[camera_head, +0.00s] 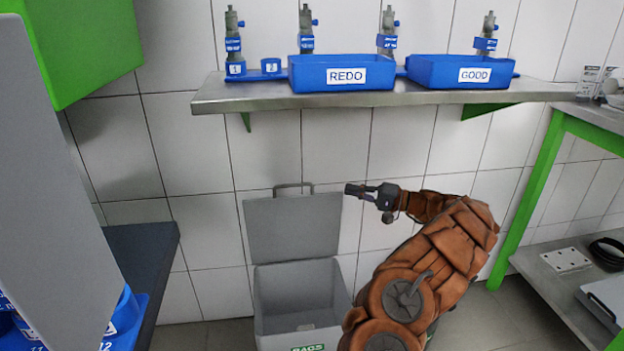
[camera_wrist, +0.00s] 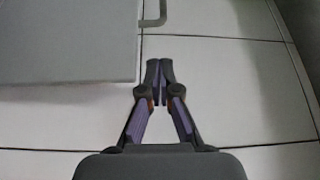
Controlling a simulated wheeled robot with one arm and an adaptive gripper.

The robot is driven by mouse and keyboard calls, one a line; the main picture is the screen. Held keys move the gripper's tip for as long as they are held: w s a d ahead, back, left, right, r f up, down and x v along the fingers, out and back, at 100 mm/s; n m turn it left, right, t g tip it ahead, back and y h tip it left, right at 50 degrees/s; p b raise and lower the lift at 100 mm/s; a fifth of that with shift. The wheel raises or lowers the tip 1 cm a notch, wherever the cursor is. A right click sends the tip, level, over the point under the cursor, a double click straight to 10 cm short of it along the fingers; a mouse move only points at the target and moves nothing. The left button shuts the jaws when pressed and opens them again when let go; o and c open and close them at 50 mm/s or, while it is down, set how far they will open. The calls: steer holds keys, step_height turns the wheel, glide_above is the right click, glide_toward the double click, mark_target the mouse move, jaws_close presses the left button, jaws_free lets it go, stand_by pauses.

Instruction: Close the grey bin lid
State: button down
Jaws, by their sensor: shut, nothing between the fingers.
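The grey bin (camera_head: 300,298) stands on the floor against the tiled wall, with green "BAGS" lettering on its front. Its grey lid (camera_head: 293,228) is open and upright, with a handle on its top edge. My gripper (camera_head: 350,189) is level with the lid's upper right corner in the head view, at its right side. In the wrist view my gripper (camera_wrist: 161,66) is shut and empty, with its fingertips together. The lid (camera_wrist: 68,42) fills the upper left there, and a gap of wall shows between it and the fingers. The bin's right side is partly hidden by my arm.
A metal shelf (camera_head: 385,96) above carries a blue REDO box (camera_head: 341,73), a blue GOOD box (camera_head: 461,71) and several pumps. A green-legged bench (camera_head: 529,200) stands at the right. A dark worktop (camera_head: 143,262) is at the left. The wall beneath the shelf is clear.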

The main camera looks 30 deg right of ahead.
steer(key=b+x, duration=0.3)
steer(key=x, duration=0.6)
steer(key=shift+w+f, duration=0.1)
steer(key=shift+f, duration=0.05)
steer(key=shift+w+a, duration=0.35)
steer(key=shift+w, duration=0.15)
